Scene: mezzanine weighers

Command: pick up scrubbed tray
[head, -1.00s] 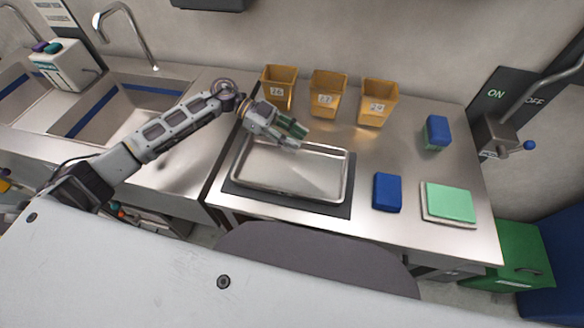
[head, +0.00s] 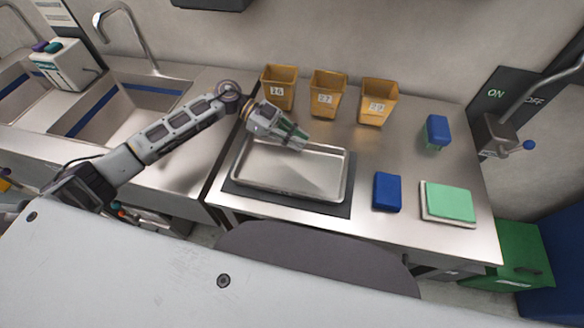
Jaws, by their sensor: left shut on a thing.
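The metal tray (head: 290,172) is shallow and rectangular, with a raised rim. It lies on a dark mat (head: 335,209) on the steel counter. My left gripper (head: 298,143) is at the tray's far rim, near its middle, and is shut on that rim. The fingers cover a small part of the rim. The tray looks level and empty. My right gripper is not in the head view.
Three numbered tan bins (head: 325,95) stand behind the tray. A blue block (head: 387,192), a green pad on a white tray (head: 448,203) and a blue-topped brush (head: 437,131) are to the right. A lever switch (head: 497,136) is on the right wall. Sinks (head: 125,110) lie left.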

